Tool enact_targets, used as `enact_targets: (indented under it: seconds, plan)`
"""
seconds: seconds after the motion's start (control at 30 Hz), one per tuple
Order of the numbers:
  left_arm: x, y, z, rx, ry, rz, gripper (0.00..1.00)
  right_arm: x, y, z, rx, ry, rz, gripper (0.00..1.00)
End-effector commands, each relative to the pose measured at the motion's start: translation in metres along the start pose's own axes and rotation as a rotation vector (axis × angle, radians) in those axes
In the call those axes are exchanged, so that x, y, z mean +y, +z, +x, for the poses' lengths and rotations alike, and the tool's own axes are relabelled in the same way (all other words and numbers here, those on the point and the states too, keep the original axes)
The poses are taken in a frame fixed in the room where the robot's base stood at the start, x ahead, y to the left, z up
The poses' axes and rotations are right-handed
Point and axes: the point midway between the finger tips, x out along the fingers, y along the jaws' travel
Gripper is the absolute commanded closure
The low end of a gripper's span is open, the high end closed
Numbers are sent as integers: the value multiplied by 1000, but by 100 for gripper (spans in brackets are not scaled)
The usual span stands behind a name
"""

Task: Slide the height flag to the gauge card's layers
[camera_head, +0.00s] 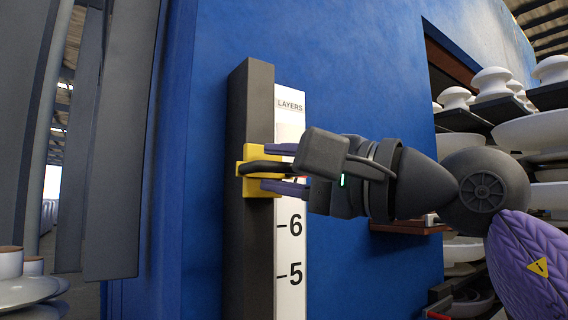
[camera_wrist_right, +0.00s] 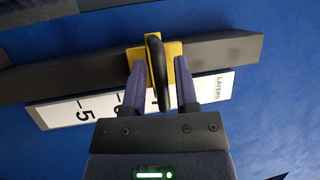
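The height flag (camera_head: 247,180) is a yellow block with a black loop handle, seated on a dark upright post (camera_head: 250,110). The white gauge card (camera_head: 290,240) beside the post reads LAYERS at the top, with marks 6 and 5 below the flag; the part at flag height is mostly hidden by my gripper, with a bit of red showing. My right gripper (camera_head: 266,168) reaches in from the right, one purple finger above the handle and one below. In the right wrist view the fingers (camera_wrist_right: 160,80) stand apart, either side of the black handle (camera_wrist_right: 157,62). My left gripper is out of view.
The post stands against a blue wall (camera_head: 370,60). Shelves at the right hold white insulators (camera_head: 492,82), near my right arm. More pale discs (camera_head: 22,290) stand at the lower left. The post is clear above and below the flag.

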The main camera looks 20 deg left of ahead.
Motion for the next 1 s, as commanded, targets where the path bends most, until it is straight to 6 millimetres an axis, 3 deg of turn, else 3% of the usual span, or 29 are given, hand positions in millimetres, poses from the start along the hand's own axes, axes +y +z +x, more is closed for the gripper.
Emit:
enact_targets:
  seconds: [0.03, 0.17, 1.0]
  plan:
    - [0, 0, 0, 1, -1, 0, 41, 0, 0, 0, 0, 0, 0, 75]
    - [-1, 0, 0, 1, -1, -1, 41, 0, 0, 0, 0, 0, 1, 100]
    - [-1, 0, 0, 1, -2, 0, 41, 0, 0, 0, 0, -1, 1, 100]
